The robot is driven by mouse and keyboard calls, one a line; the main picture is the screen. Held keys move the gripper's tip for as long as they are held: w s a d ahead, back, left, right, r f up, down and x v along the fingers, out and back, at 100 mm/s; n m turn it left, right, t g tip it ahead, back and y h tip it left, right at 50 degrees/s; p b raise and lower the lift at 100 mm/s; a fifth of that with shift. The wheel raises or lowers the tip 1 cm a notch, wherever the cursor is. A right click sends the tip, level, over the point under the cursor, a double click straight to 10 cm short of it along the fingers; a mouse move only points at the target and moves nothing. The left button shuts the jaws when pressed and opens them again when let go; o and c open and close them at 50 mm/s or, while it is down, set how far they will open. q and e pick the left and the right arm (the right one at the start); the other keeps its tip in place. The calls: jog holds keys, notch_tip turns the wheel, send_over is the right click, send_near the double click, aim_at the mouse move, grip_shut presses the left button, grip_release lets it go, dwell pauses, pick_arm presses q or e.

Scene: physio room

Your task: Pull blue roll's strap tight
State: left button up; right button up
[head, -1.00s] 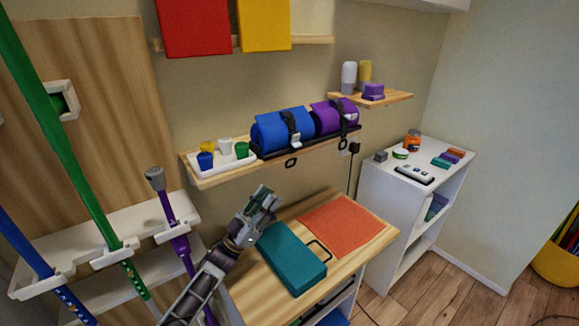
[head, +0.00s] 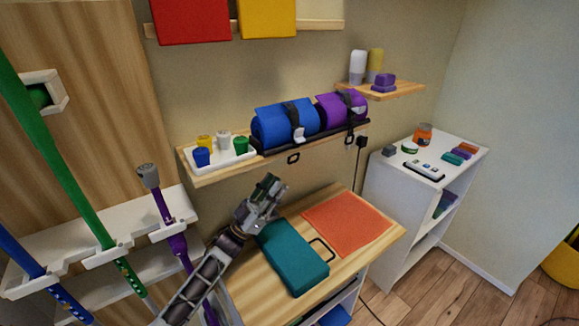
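The blue roll (head: 268,127) lies on its side in a black tray on the wall shelf. A black strap (head: 290,112) runs over its right part to a pale buckle (head: 299,135). A small black pull loop (head: 293,158) hangs below the shelf's front edge, under the buckle. My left gripper (head: 270,186) is below the shelf, lower left of the loop and apart from it. It holds nothing that I can see, and its finger gap is too small to judge. My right gripper is not in view.
A purple roll (head: 330,112) with its own strap lies right of the blue one. A white tray of small cups (head: 233,159) stands left on the shelf (head: 212,176). Below are a teal block (head: 292,258) and an orange mat (head: 347,224) on a wooden top. Poles stand at left.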

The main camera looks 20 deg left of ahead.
pick_arm(q)
jog(key=p+x, duration=0.1)
jog(key=x, duration=0.6)
jog(key=shift+w+d+r, duration=0.15)
jog(key=shift+w, duration=0.05)
grip_shut()
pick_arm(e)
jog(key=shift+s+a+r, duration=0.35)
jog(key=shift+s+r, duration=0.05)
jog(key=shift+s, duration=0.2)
